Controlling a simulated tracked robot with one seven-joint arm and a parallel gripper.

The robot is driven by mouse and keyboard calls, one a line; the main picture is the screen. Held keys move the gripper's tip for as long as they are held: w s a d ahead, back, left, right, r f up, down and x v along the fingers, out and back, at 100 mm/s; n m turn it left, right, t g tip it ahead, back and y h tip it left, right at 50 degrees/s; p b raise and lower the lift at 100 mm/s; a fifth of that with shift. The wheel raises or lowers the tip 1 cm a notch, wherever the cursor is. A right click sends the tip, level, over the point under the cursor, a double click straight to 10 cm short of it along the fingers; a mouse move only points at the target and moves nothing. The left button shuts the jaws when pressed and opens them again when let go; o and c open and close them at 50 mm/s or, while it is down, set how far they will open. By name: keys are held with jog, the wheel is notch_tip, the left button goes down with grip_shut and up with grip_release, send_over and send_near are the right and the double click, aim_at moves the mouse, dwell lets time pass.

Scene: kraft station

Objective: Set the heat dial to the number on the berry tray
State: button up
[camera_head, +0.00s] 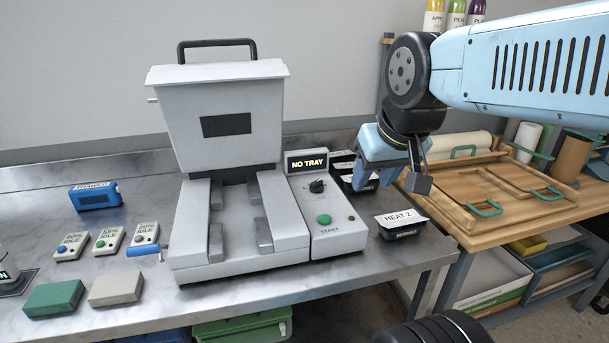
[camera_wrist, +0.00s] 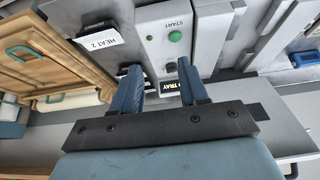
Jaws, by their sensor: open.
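The heat dial (camera_head: 316,186) is a small black knob on the grey control panel (camera_head: 326,246), between the lit "NO TRAY" display (camera_head: 307,163) and the green START button (camera_head: 324,219). Its setting is too small to read. A black tray with a white lid marked "HEAT 2" (camera_head: 400,219) sits right of the panel; it also shows in the wrist view (camera_wrist: 97,35). More lidded trays (camera_head: 343,158) stand behind, partly hidden by my gripper, labels unreadable. My gripper (camera_head: 390,182) is open and empty, right of the dial and above the trays. In the wrist view its fingers (camera_wrist: 160,84) frame the panel's display end.
The grey sealing machine (camera_head: 226,125) stands left of the panel with its head raised. A wooden bench (camera_head: 460,205) with green-handled boards is at right. Bare metal table lies at front.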

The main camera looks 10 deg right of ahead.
jog(key=shift+a, duration=0.2)
jog(key=m+g, duration=0.6)
jog(key=m, duration=0.6)
send_over(317, 181)
jog(key=f, duration=0.2)
notch_tip(317, 181, down, 14)
jog(key=shift+r, duration=0.25)
grip_shut()
jog(key=shift+d, duration=0.1)
